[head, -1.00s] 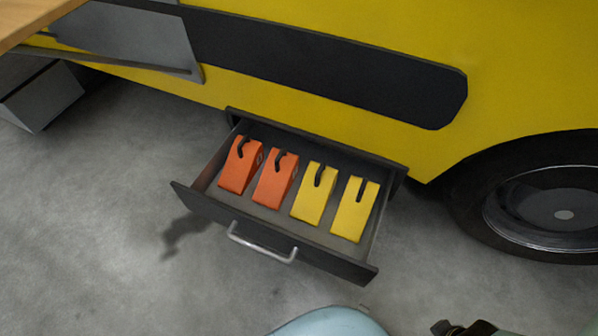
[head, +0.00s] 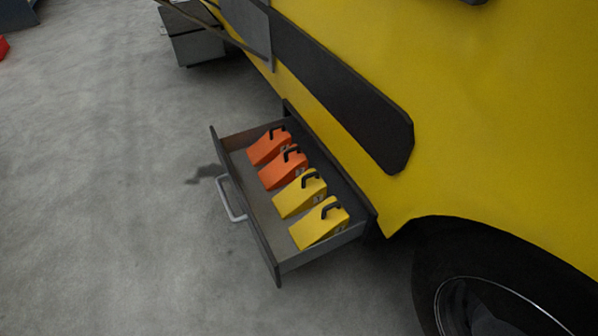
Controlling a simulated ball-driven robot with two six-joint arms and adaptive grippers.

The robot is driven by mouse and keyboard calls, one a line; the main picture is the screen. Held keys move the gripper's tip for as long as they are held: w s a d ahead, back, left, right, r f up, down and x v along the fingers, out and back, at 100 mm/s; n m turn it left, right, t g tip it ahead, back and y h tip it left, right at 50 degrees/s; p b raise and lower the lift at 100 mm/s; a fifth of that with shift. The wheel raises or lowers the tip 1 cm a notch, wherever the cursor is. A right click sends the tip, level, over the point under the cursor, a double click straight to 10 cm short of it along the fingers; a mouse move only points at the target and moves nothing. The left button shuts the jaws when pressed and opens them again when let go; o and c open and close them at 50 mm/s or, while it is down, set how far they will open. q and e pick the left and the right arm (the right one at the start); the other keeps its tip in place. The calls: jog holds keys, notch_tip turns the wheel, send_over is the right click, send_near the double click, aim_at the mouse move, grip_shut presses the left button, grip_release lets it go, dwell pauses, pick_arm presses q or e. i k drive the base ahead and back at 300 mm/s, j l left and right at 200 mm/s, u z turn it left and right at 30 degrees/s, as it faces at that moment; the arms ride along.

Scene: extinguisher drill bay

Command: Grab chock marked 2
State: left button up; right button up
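Two orange chocks and two yellow chocks lie in a row in an open drawer (head: 252,215) low on the side of a yellow vehicle. From the far end they are an orange chock (head: 264,150), a second orange chock (head: 280,174), a yellow chock (head: 296,199) and a second yellow chock (head: 314,232) at the near end. Each has a black handle on its top. Small marks show on their end faces, but I cannot read which is marked 2. Neither of my grippers shows in the head view.
The drawer has a metal handle (head: 231,200) on its front. A black wheel (head: 470,280) stands to the right. A grey step box (head: 200,38) is at the back. The grey floor (head: 110,200) left of the drawer is clear.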

aim_at(282, 164)
jog(key=i+j+u, duration=0.15)
jog(key=j+u, duration=0.2)
jog(key=j, duration=0.15)
jog(key=i+j+u, duration=0.2)
jog(key=j+u, duration=0.15)
jog(key=i+j+u, duration=0.35)
jog(key=j, duration=0.2)
jog(key=i+j+u, duration=0.15)
jog(key=j+u, duration=0.2)
jog(key=i+j, duration=0.15)
jog(key=i, duration=0.3)
jog(key=i+j+z, duration=0.1)
jog(key=i, duration=0.4)
jog(key=i+z, duration=0.25)
jog(key=z, duration=0.15)
jog(key=i+z, duration=0.25)
jog(key=z, duration=0.2)
jog(key=i+j+z, duration=0.2)
jog(key=z, duration=0.2)
jog(key=i+j+z, duration=0.2)
jog(key=z, duration=0.25)
jog(key=i+j+z, duration=0.2)
jog(key=j+z, duration=0.2)
jog(key=l, duration=0.05)
